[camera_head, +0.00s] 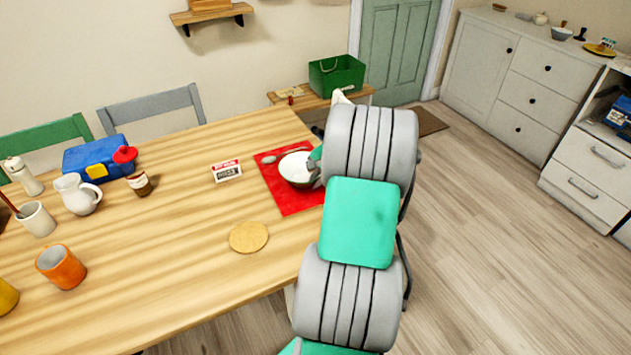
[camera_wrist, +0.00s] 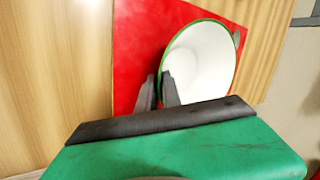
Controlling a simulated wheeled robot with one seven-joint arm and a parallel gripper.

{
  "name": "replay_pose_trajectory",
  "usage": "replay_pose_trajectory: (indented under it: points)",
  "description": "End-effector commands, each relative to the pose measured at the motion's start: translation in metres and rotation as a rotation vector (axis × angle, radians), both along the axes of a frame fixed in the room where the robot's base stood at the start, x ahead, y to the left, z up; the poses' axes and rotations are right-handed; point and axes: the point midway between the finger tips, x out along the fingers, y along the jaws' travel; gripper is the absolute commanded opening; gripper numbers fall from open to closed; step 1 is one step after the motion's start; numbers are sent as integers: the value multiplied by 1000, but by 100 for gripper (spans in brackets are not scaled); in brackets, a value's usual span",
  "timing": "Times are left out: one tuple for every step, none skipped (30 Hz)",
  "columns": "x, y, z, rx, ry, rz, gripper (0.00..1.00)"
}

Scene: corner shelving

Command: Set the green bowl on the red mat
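The green bowl (camera_head: 296,167), white inside with a green rim, is over the red mat (camera_head: 290,200) on the wooden table. It shows larger in the wrist view (camera_wrist: 205,60), above the red mat (camera_wrist: 140,40). I cannot tell whether its base touches the mat. My gripper (camera_wrist: 159,82) is at the bowl's near left rim in the wrist view, one finger outside and one inside, close together on the wall. In the head view my gripper (camera_head: 315,168) is partly hidden behind my arm, at the bowl's right side.
A spoon (camera_head: 269,160) lies on the mat beside the bowl. A small sign (camera_head: 227,170) and a round cork mat (camera_head: 248,237) are to the left. A white jug (camera_head: 78,194), an orange mug (camera_head: 61,266) and a blue box (camera_head: 95,156) stand farther left.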

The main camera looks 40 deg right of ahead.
Motion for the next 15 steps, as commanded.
replay_pose_trajectory:
  points:
    - [0,0,0,0,0,0,14]
    - [0,0,0,0,0,0,16]
    - [0,0,0,0,0,0,20]
    - [0,0,0,0,0,0,22]
    - [0,0,0,0,0,0,24]
    - [0,0,0,0,0,0,26]
    - [0,0,0,0,0,0,26]
    - [0,0,0,0,0,0,26]
    - [0,0,0,0,0,0,26]
    - [0,0,0,0,0,0,26]
    - [0,0,0,0,0,0,26]
    - [0,0,1,0,0,0,26]
    - [0,0,3,0,0,0,26]
    - [0,0,5,-1,-1,0,26]
    - [-2,-1,8,-2,-2,-1,26]
